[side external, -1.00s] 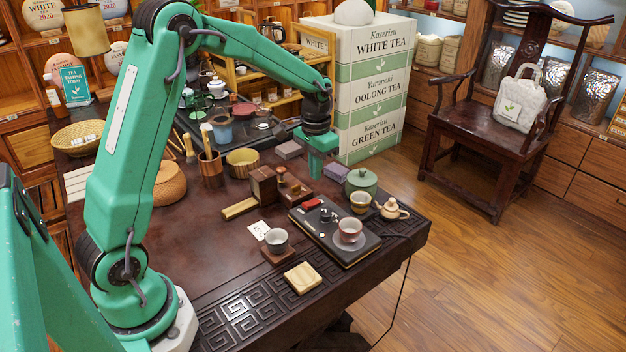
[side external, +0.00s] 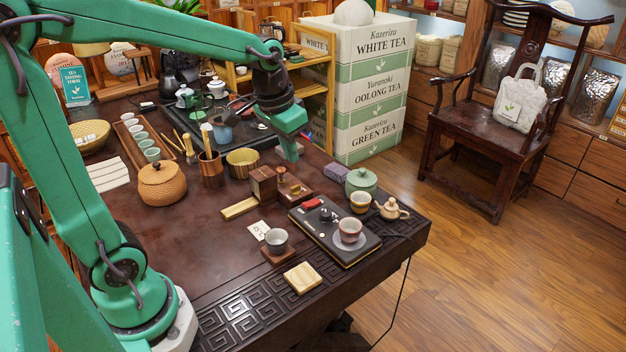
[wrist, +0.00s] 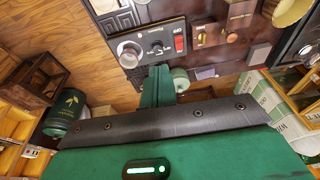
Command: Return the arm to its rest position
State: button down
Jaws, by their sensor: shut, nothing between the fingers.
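My gripper (side external: 291,148) hangs off the end of my green arm over the far right part of the dark table (side external: 185,235). Its jaws are shut and hold nothing. In the side view this tray (side external: 330,238) lies nearer the front edge, well apart from the gripper. I cannot tell the gripper's exact height above the table.
A dark chair (side external: 480,125) stands at right; the floor between is clear.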

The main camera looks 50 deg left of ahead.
jog(key=s+d+r+t, duration=0.2)
jog(key=s+d+t, duration=0.1)
jog(key=s, duration=1)
jog(key=shift+d, duration=0.2)
